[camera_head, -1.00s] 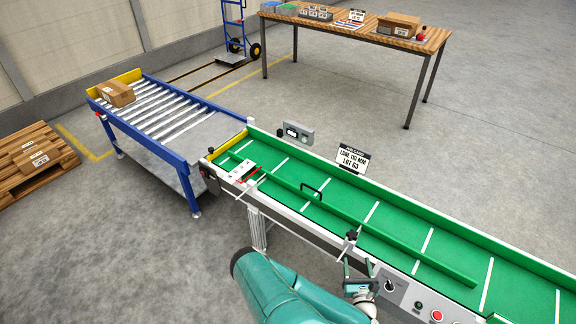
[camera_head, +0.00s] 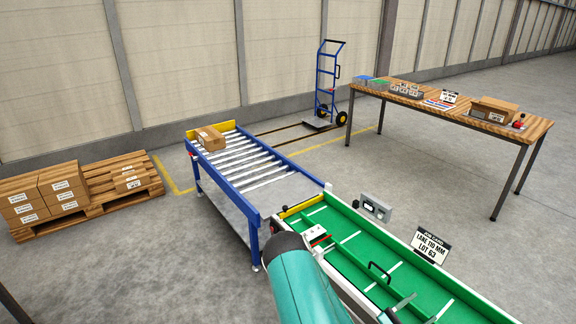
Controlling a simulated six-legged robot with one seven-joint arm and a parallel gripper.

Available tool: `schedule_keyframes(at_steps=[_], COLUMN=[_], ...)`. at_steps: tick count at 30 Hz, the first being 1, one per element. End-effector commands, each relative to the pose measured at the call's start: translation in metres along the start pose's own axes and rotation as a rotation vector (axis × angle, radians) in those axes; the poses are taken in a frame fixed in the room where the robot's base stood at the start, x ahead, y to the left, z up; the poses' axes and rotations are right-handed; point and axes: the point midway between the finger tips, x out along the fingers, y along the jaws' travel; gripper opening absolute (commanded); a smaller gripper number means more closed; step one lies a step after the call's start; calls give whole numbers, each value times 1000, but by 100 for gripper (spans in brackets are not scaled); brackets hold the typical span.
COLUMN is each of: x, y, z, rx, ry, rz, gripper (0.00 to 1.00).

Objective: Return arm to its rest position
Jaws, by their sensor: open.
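My teal arm link (camera_head: 300,285) with a dark rounded joint shows at the bottom centre, in front of the near side of the conveyor. My gripper is out of the frame, so its jaws are hidden. The green conveyor (camera_head: 345,238) runs from the centre to the lower right, with white cross lines and a black handle (camera_head: 379,272) on its guide rail. A sign (camera_head: 430,245) reading "LANE 110 MM LOT 63" stands on its far edge.
A blue roller table (camera_head: 249,203) with a carton (camera_head: 211,138) adjoins the conveyor. A pallet (camera_head: 130,208) with cartons lies left. A wooden workbench (camera_head: 425,104) stands back right, a blue hand truck (camera_head: 327,83) near the wall. Floor between the bench and conveyor is clear.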

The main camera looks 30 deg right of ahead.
Motion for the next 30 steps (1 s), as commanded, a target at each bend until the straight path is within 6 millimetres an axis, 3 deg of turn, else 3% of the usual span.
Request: schedule_keyframes(at_steps=[5,14,30], x=[2,-18,-95], y=[19,39,89], z=[39,94,180], rx=[83,224,529], ry=[-48,-20,332], rz=[-238,-630,-1231], gripper=[59,59,59])
